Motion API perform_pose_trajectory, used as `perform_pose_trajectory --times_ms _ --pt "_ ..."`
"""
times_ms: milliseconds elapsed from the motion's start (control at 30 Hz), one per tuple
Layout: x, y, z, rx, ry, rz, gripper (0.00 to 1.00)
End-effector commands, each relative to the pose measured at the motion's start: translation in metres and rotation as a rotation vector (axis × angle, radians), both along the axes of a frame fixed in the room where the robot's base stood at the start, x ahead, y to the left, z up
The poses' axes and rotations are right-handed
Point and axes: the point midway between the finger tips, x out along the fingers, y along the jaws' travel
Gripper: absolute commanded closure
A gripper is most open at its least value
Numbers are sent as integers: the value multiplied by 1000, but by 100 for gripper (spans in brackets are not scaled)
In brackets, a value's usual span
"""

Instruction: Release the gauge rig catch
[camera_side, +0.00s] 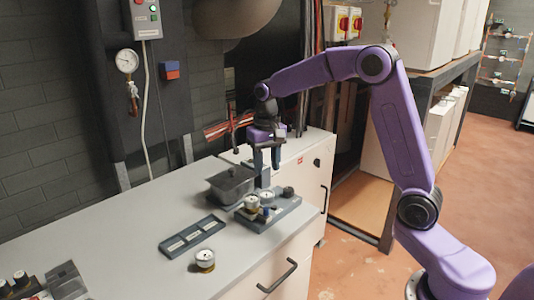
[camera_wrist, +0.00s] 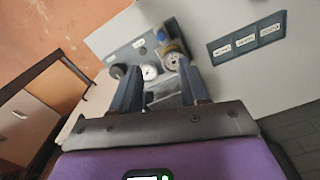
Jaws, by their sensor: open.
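The gauge rig (camera_side: 270,215) is a dark grey plate on the light bench, near its right end. It carries two round white-faced gauges, a blue part and a dark knob (camera_side: 288,192). The wrist view shows the rig (camera_wrist: 120,52) with the gauges, the dark knob (camera_wrist: 118,71) and the blue part (camera_wrist: 165,46) beyond my fingertips. My gripper (camera_side: 266,170) points down above the back of the rig, open, with nothing seen held. In the wrist view my gripper (camera_wrist: 160,75) partly covers the rig. I cannot make out which part is the catch.
A dark lidded box (camera_side: 232,185) stands left of my gripper, close behind the rig. A labelled dark tray (camera_side: 192,236) lies left of the rig, with a loose gauge (camera_side: 204,260) in front. A wall gauge (camera_side: 127,61) hangs behind. The bench's left middle is clear.

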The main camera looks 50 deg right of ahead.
Motion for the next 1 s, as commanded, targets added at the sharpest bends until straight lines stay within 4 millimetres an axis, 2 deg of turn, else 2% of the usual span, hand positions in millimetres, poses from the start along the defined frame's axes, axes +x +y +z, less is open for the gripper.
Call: perform_pose_trajectory --times_ms 100,233,700,867,1000 --pt "1 0 17 0 -2 0 55" --pt "0 0 27 0 0 1 55" --pt "-3 3 31 0 1 14 55" --pt "-25 27 31 1 -2 126 55" --pt "-63 58 30 1 -5 303 55"
